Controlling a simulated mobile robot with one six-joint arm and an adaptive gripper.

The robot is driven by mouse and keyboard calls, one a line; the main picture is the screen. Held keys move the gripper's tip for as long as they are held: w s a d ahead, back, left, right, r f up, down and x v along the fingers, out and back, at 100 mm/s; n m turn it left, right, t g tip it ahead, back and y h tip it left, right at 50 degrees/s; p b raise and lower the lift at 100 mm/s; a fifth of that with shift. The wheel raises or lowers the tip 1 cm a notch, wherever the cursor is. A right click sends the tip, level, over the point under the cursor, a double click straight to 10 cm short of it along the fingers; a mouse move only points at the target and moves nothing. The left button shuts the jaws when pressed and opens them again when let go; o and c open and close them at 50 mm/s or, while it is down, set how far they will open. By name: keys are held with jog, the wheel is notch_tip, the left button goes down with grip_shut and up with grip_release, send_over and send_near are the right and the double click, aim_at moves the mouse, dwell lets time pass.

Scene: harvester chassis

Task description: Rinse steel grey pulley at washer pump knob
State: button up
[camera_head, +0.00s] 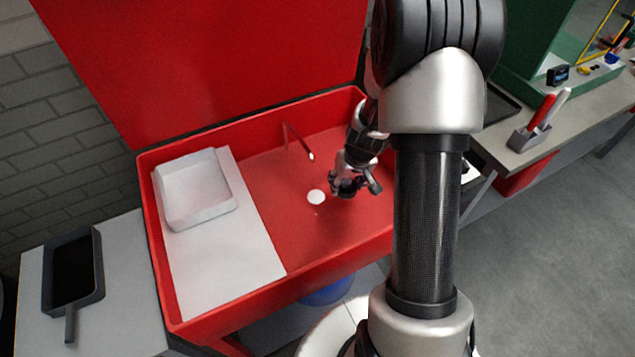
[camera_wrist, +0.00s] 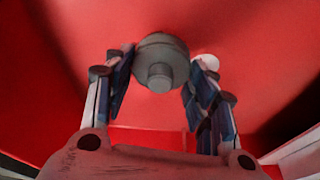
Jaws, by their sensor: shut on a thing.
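The steel grey pulley (camera_wrist: 160,62) is a round disc with a short hub, seen close up in the wrist view. My gripper (camera_wrist: 158,75) has its two fingers on either side of the pulley and is shut on it. In the head view my gripper (camera_head: 352,187) hangs over the right part of the red washer basin (camera_head: 268,222), with a small grey part at its tip. The thin red spout (camera_head: 298,140) stands at the basin's back, left of my gripper. I cannot make out a pump knob in either view.
A white disc (camera_head: 316,197) lies on the basin floor, left of my gripper. A white tray (camera_head: 195,195) sits on a pale shelf (camera_head: 225,265) at the basin's left. The raised red lid (camera_head: 220,60) stands behind. A tool holder (camera_head: 530,137) is on the right bench.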

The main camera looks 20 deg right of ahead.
dwell(0.4)
jog(key=s+d+r, duration=0.3)
jog(key=r, duration=0.1)
jog(key=shift+s+d, duration=0.25)
jog(key=shift+d, duration=0.1)
jog(key=shift+r, duration=0.1)
dwell(1.1)
